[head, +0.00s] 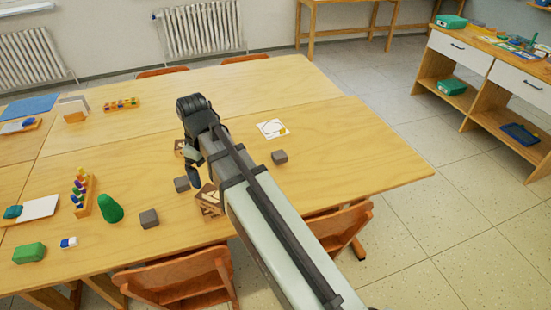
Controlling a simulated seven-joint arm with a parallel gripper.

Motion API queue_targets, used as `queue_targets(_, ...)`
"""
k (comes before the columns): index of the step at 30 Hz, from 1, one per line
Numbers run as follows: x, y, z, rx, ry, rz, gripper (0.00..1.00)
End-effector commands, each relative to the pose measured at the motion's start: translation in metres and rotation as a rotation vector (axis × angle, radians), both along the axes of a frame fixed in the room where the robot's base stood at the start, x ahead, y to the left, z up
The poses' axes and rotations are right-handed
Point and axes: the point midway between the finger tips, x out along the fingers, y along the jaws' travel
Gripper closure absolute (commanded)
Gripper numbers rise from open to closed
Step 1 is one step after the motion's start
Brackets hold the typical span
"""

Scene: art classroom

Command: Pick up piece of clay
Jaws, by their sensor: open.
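Three small grey blocks that look like pieces of clay lie on the wooden table (330,130). One grey block (182,184) is just beside my gripper (192,172), on its left. A second grey block (150,218) lies nearer the front edge, and a third grey block (280,157) lies to the right of my arm. My gripper points down over the table, open, with nothing seen between its fingers. Its fingers partly overlap in this view, and its height above the table is hard to tell.
A brown patterned box (208,199) sits close beside my arm, partly hidden. A white card (272,128) lies beyond. The table's right end is clear.

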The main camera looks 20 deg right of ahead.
Motion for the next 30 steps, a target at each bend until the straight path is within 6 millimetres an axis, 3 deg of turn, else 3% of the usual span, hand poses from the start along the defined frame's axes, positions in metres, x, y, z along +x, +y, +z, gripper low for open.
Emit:
queue_targets(14, 0.0, 0.0, 0.0, 0.0, 0.0, 0.0, 0.0)
queue_targets(19, 0.0, 0.0, 0.0, 0.0, 0.0, 0.0, 0.15)
queue_targets(30, 0.0012, 0.0046, -0.0044, 0.025, 0.007, -0.067, 0.15)
